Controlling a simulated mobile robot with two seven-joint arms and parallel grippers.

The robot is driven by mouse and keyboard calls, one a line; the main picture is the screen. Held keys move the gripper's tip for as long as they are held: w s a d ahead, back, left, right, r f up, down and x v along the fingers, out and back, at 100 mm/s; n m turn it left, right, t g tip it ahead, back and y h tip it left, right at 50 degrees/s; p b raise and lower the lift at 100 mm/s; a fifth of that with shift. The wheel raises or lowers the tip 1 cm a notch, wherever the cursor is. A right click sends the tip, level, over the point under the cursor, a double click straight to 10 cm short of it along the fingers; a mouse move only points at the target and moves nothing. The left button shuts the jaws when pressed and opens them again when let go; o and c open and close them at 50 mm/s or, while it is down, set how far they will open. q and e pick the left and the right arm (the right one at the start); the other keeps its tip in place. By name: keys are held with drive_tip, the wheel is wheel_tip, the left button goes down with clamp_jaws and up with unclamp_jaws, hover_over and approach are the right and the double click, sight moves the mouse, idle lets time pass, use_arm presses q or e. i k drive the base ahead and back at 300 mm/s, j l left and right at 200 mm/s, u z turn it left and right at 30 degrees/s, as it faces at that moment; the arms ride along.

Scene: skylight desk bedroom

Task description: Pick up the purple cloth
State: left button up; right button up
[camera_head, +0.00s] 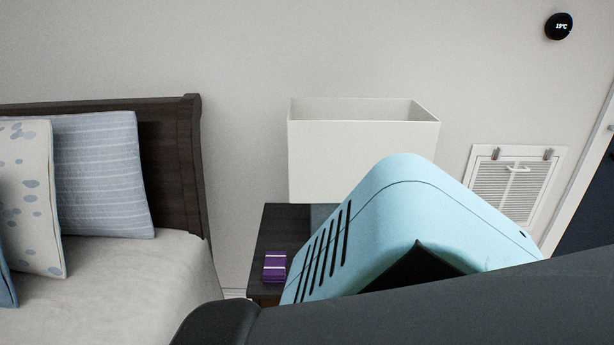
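The purple cloth (274,266) looks like a small folded stack with pale stripes. It lies on the dark nightstand (284,226), near its front left part. A dark link of my arm and a light-blue slotted part, both close to the camera, cover the lower middle and right of the view. They hide the right part of the nightstand. No fingertips of my left or right gripper show.
A white box-shaped lampshade (350,160) stands at the back of the nightstand. A bed with a beige cover (110,275), pillows (103,175) and a dark headboard (182,150) is on the left. A narrow gap separates bed and nightstand. A wall vent (514,180) is on the right.

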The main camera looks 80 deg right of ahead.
sight(274, 266)
drive_tip(key=z, duration=0.45)
drive_tip(key=j+z, duration=0.1)
drive_tip(key=z, duration=0.3)
drive_tip(key=k+z, duration=0.1)
drive_tip(key=z, duration=1.2)
drive_tip(key=k, duration=0.05)
